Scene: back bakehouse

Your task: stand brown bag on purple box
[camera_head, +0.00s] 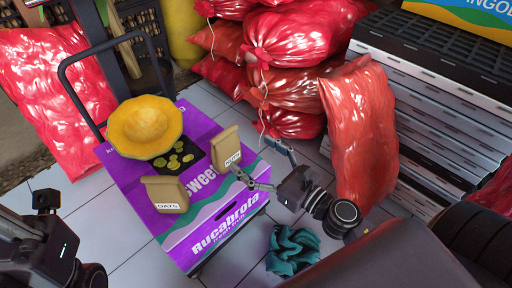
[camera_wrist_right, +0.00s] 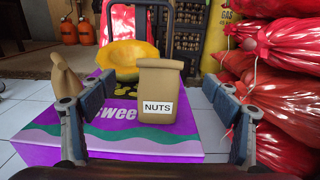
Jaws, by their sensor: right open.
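A brown paper bag labelled NUTS (camera_head: 225,148) stands upright on top of the purple box (camera_head: 130,193), near its right edge. In the right wrist view the NUTS bag (camera_wrist_right: 158,82) is centred between the spread fingers of my right gripper (camera_head: 254,158), with gaps on both sides. My right gripper is open and empty. A second brown bag labelled OATS (camera_head: 166,193) stands on the box's front left part. It shows partly behind the left finger in the wrist view (camera_wrist_right: 64,76). My left gripper (camera_head: 42,225) is at the left edge; its fingers cannot be made out.
A yellow bowl-like piece (camera_head: 145,126) and several yellow-green round pieces (camera_head: 178,160) are on the box. Red sacks (camera_head: 297,40) pile up behind. A crumpled teal cloth (camera_head: 292,250) lies on the tiled floor. Grey slatted stack (camera_head: 430,100) stands at right.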

